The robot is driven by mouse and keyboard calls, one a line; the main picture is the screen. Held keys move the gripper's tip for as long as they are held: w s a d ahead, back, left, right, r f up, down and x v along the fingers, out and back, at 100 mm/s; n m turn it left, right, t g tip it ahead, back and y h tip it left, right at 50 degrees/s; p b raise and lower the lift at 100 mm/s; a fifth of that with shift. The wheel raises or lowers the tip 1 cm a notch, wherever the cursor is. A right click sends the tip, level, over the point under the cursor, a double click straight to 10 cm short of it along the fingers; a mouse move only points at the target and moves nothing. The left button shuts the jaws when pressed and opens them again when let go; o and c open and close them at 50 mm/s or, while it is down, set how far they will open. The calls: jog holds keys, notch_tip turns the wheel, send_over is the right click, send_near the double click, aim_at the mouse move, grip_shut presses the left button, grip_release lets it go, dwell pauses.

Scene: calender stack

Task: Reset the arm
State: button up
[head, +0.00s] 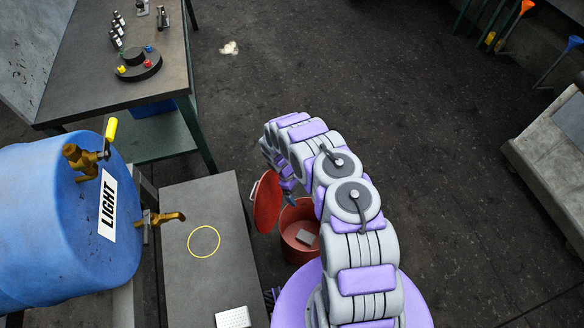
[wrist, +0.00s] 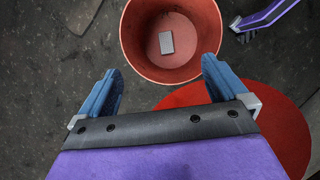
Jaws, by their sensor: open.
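My arm (head: 345,200) reaches up from my base and bends over and down toward a red bucket. My gripper (wrist: 158,88) shows in the wrist view with its two blue fingers spread wide and nothing between them. In the head view the gripper is mostly hidden behind the arm. The red bucket (wrist: 126,32) stands open on the floor just beyond the fingertips. A small grey block (wrist: 166,42) lies on its bottom. The bucket (head: 288,220) and the block (head: 307,237) also show in the head view. A round red lid (head: 267,202) stands tilted beside the bucket.
A blue drum (head: 50,215) marked LIGHT, with brass taps, is at the left. A grey bench (head: 205,275) with a yellow ring (head: 204,242) and a white block (head: 233,317) stands beside it. A worktable (head: 75,85) is behind. Floor at the right (head: 450,190) is clear.

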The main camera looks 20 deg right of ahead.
jog(key=d+r+m, duration=0.2)
jog(key=d+r, duration=0.1)
jog(key=r, duration=1)
jog(key=d+r+m, duration=0.2)
jog(key=r, duration=1.1)
jog(key=s+a+r+m, duration=0.1)
jog(key=s+r, duration=0.4)
jog(key=r, duration=0.3)
jog(key=s+a+r+m, duration=0.15)
jog(key=s+r, duration=0.25)
jog(key=r, duration=0.5)
jog(key=s+a+r+y, duration=0.1)
jog(key=s+a+r, duration=0.1)
jog(key=s, duration=0.6)
jog(key=s+a+r+m+t+y, duration=0.1)
jog(key=s+a+r, duration=0.2)
jog(key=s, duration=0.6)
jog(key=s+a+r+m+y, duration=0.1)
jog(key=s+a+r, duration=0.1)
jog(key=s+r, duration=0.4)
jog(key=s, duration=0.3)
jog(key=shift+a, duration=0.3)
jog(key=shift+r+m, duration=0.1)
jog(key=shift+m, duration=0.15)
